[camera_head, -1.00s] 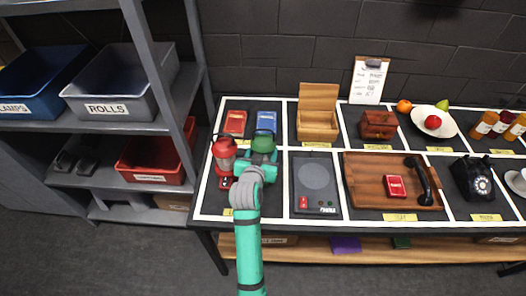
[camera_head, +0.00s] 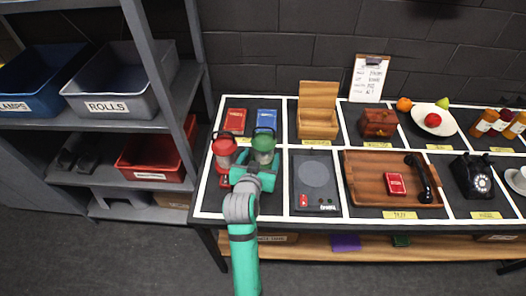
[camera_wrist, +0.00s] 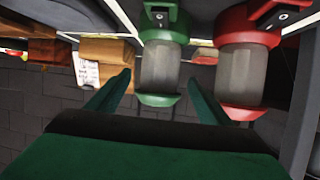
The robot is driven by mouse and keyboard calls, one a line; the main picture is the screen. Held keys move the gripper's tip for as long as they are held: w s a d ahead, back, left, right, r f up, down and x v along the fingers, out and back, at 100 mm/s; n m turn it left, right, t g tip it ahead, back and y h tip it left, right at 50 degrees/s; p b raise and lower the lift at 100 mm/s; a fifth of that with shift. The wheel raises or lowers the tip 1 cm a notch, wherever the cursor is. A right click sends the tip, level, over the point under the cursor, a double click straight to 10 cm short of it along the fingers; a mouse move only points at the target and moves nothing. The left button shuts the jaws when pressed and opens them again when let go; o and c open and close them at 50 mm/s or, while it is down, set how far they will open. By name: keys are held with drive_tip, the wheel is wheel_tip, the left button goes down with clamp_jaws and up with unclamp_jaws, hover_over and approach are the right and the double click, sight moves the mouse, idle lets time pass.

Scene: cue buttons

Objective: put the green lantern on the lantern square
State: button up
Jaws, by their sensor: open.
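The green lantern (camera_head: 263,145) stands upright in the front left white-bordered square (camera_head: 268,205) of the table, beside the red lantern (camera_head: 224,152). I cannot read a label on that square. My gripper (camera_head: 255,168) is in front of the green lantern and hides its lower part in the head view. In the wrist view my gripper (camera_wrist: 159,78) is open, its fingers left and right of the green lantern's (camera_wrist: 160,68) clear body. I cannot tell whether they touch it. The red lantern (camera_wrist: 244,72) is close to the right finger.
A dark scale-like device (camera_head: 315,183) lies in the square to the right. Red (camera_head: 235,121) and blue (camera_head: 266,119) items lie behind the lanterns. A wooden box (camera_head: 318,123) stands behind the device. A shelf with bins (camera_head: 105,85) stands left of the table.

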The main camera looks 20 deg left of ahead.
drive_tip(key=a+v, duration=0.1)
drive_tip(key=v, duration=0.5)
drive_tip(key=shift+n, duration=0.3)
drive_tip(key=s+d+f, duration=0.6)
drive_tip(key=f, duration=0.1)
drive_tip(key=shift+d, duration=0.1)
drive_tip(key=s+d+f+t, duration=0.1)
drive_tip(key=s+d+f, duration=0.1)
drive_tip(key=s+d, duration=0.5)
drive_tip(key=s+d+f, duration=0.2)
drive_tip(key=s+d, duration=0.1)
drive_tip(key=s, duration=0.8)
drive_tip(key=s+d+r+m+t+h, duration=0.1)
drive_tip(key=s+d+r, duration=0.2)
drive_tip(key=s, duration=0.7)
drive_tip(key=shift+s+m+h, duration=0.3)
drive_tip(key=shift+m+h, duration=0.1)
drive_tip(key=shift+w+r, duration=0.1)
drive_tip(key=shift+w, duration=0.05)
